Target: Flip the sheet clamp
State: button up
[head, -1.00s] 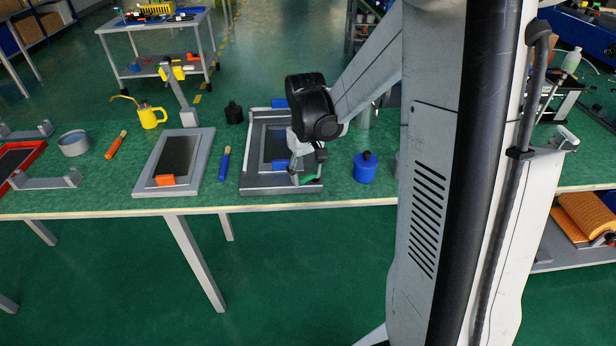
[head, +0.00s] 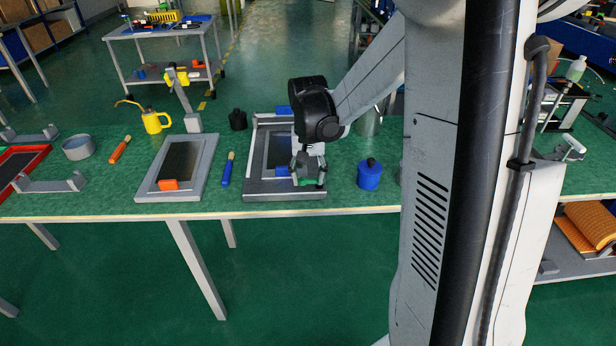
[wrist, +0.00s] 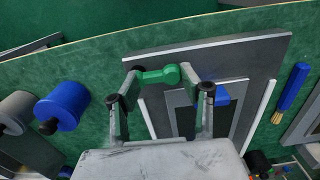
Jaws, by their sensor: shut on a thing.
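A green clamp lever (head: 308,183) sits at the front right of a grey frame fixture (head: 256,190). In the wrist view the green lever (wrist: 160,76) lies across between my fingertips, near the edge of the fixture (wrist: 240,58). My gripper (head: 309,179) points down over that corner and is shut on the lever; it also shows in the wrist view (wrist: 161,73). A dark panel lies inside the fixture, with a blue block (head: 282,171) at its front edge and another blue block (head: 283,110) at the back. My gripper hides part of the fixture's right side.
A blue container (head: 369,175) stands right of the fixture. A blue-handled brush (head: 228,170) lies to its left, then a second frame (head: 207,158) with an orange block (head: 168,184). A black pot (head: 238,119) stands behind. The green bench front is clear.

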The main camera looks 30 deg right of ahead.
jog(key=o, duration=1.2)
jog(key=shift+c, duration=0.2)
jog(key=shift+r, duration=0.1)
notch_tip(320, 180, up, 12)
dwell(0.5)
jog(key=s+a+r+n+t+p, duration=0.1)
jog(key=s+a+n+t, duration=0.2)
jog(key=s+a, duration=0.4)
jog(key=s+a+r+n+t, duration=0.2)
jog(key=s+a+t, duration=0.2)
jog(key=s+a, duration=0.3)
jog(key=s, duration=0.4)
jog(key=shift+n+p, duration=0.35)
jog(key=shift+n, duration=0.05)
